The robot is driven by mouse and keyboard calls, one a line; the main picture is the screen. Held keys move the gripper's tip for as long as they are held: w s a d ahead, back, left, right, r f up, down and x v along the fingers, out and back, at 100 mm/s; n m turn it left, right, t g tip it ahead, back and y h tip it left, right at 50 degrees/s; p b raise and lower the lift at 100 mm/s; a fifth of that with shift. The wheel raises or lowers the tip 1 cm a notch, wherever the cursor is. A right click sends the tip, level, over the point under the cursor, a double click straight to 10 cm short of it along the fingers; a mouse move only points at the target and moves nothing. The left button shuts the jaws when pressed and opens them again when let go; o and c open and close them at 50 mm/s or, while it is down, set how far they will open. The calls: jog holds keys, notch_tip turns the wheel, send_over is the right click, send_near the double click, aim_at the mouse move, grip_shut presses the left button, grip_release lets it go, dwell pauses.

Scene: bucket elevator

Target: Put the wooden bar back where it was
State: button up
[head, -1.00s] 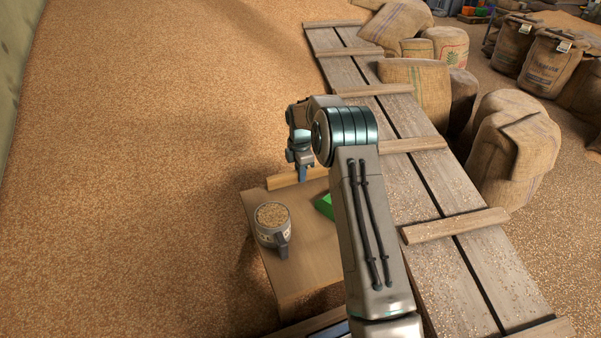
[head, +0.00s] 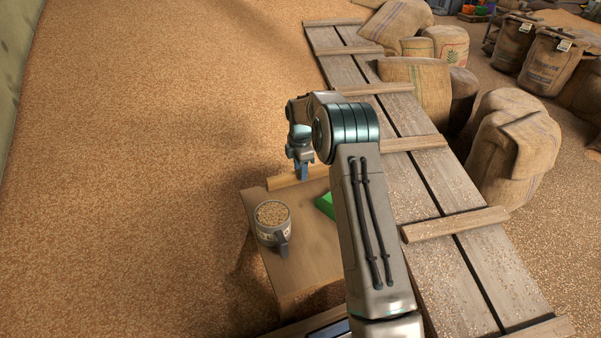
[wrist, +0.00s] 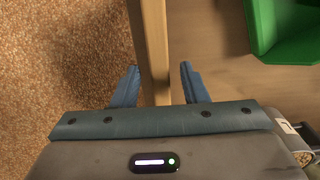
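The wooden bar (head: 297,178) lies along the far edge of a small wooden table (head: 312,258). In the wrist view the bar (wrist: 153,50) runs up and down the picture between my two blue fingers. My gripper (wrist: 158,84) is open around the bar, with a visible gap on each side of it. In the head view my gripper (head: 303,174) is low over the bar, and my arm hides part of the table.
A mug filled with grain (head: 272,222) stands on the left part of the table. A green container (head: 325,205) is on the table, partly behind my arm; it also shows in the wrist view (wrist: 285,35). A plank walkway (head: 470,250) and sacks (head: 510,150) are to the right. Grain surrounds the table on the left.

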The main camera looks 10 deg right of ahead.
notch_tip(320, 180, up, 10)
jog(key=s+r+m, duration=0.5)
jog(key=s+r, duration=0.4)
jog(key=s+m+t, duration=0.2)
jog(key=s+m, duration=1.3)
jog(key=s, duration=1.7)
jog(key=shift+s+d+f+t, duration=0.2)
jog(key=shift+s+f+t, duration=0.05)
jog(key=shift+t, duration=0.15)
jog(key=shift+r, duration=0.35)
